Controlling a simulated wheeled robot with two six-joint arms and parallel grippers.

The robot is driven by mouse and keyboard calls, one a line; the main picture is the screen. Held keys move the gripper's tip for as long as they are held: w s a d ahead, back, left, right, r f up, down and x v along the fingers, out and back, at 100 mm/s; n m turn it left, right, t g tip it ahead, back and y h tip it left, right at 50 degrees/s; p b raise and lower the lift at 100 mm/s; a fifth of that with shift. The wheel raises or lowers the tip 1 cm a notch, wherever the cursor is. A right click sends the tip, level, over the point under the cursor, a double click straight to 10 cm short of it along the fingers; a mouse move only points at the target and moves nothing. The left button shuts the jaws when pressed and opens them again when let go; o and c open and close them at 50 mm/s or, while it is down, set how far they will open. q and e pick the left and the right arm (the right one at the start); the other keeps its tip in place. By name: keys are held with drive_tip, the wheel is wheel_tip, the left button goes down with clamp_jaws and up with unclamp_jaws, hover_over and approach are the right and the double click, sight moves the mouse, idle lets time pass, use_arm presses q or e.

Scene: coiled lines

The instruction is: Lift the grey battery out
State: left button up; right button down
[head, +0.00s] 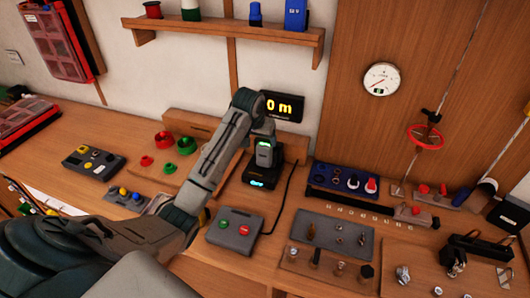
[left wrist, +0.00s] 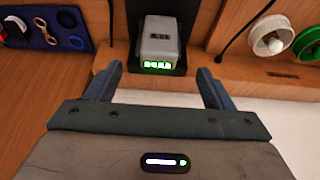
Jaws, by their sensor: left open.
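The grey battery (head: 264,153) sits in a black charger (head: 259,183) with a small blue lit display, at the back of the bench. In the left wrist view the battery (left wrist: 158,40) shows a row of green lights and stands in the black charger bay (left wrist: 131,60). My left gripper (left wrist: 158,69) is open, its two fingers apart on either side of the battery's line, with the battery beyond the fingertips. In the head view my left gripper (head: 264,133) is just above the battery and hides part of it. My right gripper is not in view.
A grey box with green and red buttons (head: 233,233) stands in front of the charger. A black cable (head: 285,195) runs beside it. A lit display (head: 283,106) hangs behind.

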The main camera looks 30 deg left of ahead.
sight(263, 147)
use_arm(q)
drive_tip(key=shift+x, duration=0.8)
drive_tip(key=p+x, duration=0.1)
drive_tip(key=x, duration=0.1)
drive_tip(key=p+x, duration=0.2)
drive_tip(key=shift+w+r, duration=0.15)
drive_tip(key=shift+w, duration=0.15)
drive_tip(key=shift+w+f, duration=0.2)
drive_tip(key=shift+f, duration=0.3)
drive_tip(key=shift+a, duration=0.1)
drive_tip(key=c, duration=1.6)
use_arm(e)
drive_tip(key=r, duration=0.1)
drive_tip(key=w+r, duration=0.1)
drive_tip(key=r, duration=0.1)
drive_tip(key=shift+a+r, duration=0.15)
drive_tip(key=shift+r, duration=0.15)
use_arm(q)
drive_tip(key=shift+r, duration=0.1)
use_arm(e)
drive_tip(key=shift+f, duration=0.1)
